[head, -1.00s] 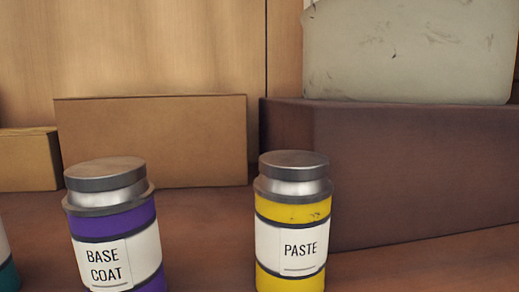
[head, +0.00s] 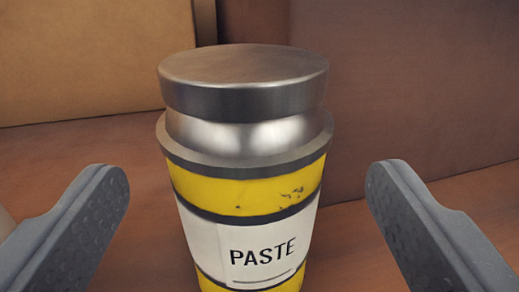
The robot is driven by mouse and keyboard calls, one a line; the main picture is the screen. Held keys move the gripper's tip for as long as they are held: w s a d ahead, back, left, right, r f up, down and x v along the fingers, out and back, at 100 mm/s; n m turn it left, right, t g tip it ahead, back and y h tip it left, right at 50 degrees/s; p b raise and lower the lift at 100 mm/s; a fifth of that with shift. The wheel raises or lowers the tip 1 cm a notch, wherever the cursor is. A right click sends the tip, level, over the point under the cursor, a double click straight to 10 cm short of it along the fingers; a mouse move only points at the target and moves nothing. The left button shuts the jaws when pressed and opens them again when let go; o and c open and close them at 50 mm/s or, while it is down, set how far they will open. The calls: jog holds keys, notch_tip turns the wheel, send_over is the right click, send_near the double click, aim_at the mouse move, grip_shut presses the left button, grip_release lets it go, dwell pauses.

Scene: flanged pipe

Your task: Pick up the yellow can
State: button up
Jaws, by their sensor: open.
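The yellow can (head: 250,192) stands upright on the brown surface in the middle of the head view. It has a grey metal lid and a white label reading PASTE. Its lower end is cut off by the picture's bottom edge. My gripper (head: 247,190) is open, with one grey finger to the left of the can and one to the right. A gap shows between each finger and the can, and the jaws hold nothing.
A tan cardboard box (head: 90,60) stands behind on the left. A large dark brown block (head: 420,80) stands behind on the right. A sliver of a pale object shows at the lower left edge, behind the left finger. Brown surface (head: 90,145) is bare behind the can.

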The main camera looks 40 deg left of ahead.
jog(key=x, duration=0.3)
jog(key=shift+p, duration=0.35)
jog(key=shift+s+d, duration=0.1)
jog(key=shift+d, duration=0.05)
jog(key=c, duration=1.3)
jog(key=shift+r, duration=0.1)
